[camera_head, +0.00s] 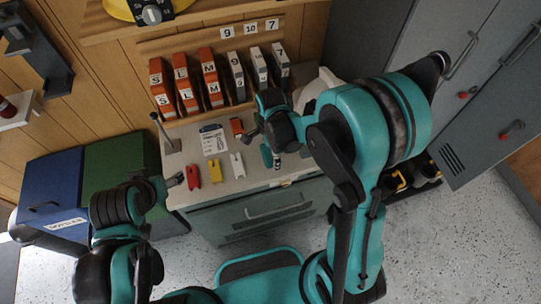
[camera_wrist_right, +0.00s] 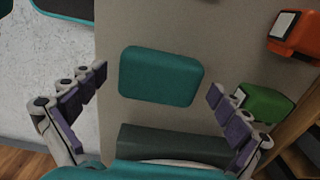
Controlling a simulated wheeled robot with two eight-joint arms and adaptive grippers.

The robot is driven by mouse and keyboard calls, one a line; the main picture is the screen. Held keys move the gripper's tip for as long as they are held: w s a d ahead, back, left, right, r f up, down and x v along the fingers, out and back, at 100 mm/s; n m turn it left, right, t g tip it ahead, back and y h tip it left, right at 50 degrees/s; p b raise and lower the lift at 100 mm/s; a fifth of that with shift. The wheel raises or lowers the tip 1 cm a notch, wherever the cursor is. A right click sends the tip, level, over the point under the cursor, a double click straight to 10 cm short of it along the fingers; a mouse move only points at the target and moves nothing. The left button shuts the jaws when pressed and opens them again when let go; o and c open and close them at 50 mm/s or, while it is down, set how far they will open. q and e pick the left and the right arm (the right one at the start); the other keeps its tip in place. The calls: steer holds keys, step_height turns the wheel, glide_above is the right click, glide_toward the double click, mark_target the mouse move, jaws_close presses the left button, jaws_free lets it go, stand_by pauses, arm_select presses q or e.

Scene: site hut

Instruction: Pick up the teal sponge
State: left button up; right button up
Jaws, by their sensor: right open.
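The teal sponge (camera_wrist_right: 160,76) lies flat on the grey worktop in the right wrist view, between the two spread fingers of my right gripper (camera_wrist_right: 158,82). The fingers are open and apart from it, one on each side. In the head view my right gripper (camera_head: 262,140) is over the right part of the worktop, and the teal sponge (camera_head: 267,155) shows partly just below it.
The worktop (camera_head: 215,175) holds red (camera_head: 193,177), yellow (camera_head: 215,171) and white (camera_head: 238,165) pieces. In the wrist view a green block (camera_wrist_right: 265,103) is close to the right finger, with an orange block (camera_wrist_right: 297,34) farther up. Binders (camera_head: 211,77) stand along the back.

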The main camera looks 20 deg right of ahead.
steer(key=c, duration=1.2)
steer(key=shift+r, duration=0.1)
steer(key=shift+r+p, duration=0.3)
steer(key=shift+r, duration=0.25)
step_height(320, 180, up, 3)
steer(key=shift+p, duration=0.6)
steer(key=s+d+r+p, duration=0.2)
steer(key=s+d+r, duration=0.3)
steer(key=d, duration=0.5)
steer(key=shift+s+r+p, duration=0.35)
steer(key=shift+r, duration=0.55)
steer(key=shift+d, duration=0.1)
